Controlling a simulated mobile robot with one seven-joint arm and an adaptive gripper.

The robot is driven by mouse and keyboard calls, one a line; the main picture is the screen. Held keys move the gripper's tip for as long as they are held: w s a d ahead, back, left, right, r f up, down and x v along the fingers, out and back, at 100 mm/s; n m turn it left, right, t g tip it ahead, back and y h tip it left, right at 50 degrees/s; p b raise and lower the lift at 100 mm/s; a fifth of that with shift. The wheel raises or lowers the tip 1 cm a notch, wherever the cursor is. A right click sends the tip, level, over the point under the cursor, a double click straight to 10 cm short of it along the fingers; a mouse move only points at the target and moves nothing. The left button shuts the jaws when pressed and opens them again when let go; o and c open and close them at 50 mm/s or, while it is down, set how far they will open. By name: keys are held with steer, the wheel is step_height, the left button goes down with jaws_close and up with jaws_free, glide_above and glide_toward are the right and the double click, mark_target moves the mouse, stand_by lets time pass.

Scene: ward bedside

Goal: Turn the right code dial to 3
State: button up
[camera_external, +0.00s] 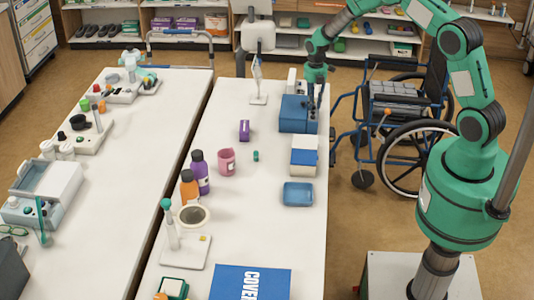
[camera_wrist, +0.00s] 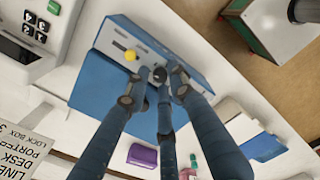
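The blue lock box (camera_external: 293,115) stands on the right-hand white table in the external view. In the wrist view its blue body (camera_wrist: 95,85) has a grey-blue front panel (camera_wrist: 180,57) with a yellow knob (camera_wrist: 130,56) and a dark round knob (camera_wrist: 159,74). My gripper (camera_wrist: 158,77) has its fingertips around the dark knob, at the panel. Whether they press on it is not clear. The fingers hide part of the panel, and no dial numbers can be read. In the external view my gripper (camera_external: 316,105) is at the box's right side.
A printed card (camera_wrist: 18,150) reading "LINE… DESK PORT… LOCK BOX 3" lies beside the box. A white device with number keys (camera_wrist: 35,28) is close by. A blue-and-white box (camera_external: 304,155), a purple box (camera_external: 244,130) and a pink mug (camera_external: 227,161) stand nearby. A wheelchair (camera_external: 400,120) is right of the table.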

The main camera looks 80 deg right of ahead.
steer(key=shift+n, duration=0.8)
step_height(320, 180, up, 14)
steer(key=w+a+r+m+t+b, duration=0.1)
steer(key=a+r+m+b, duration=0.3)
steer(key=a+r+b, duration=0.4)
steer(key=shift+w+a+r+h+b, duration=0.4)
steer(key=shift+a+r, duration=1.7)
steer(key=shift+a, duration=1.3)
steer(key=shift+d+m, duration=0.1)
steer(key=shift+m, duration=0.2)
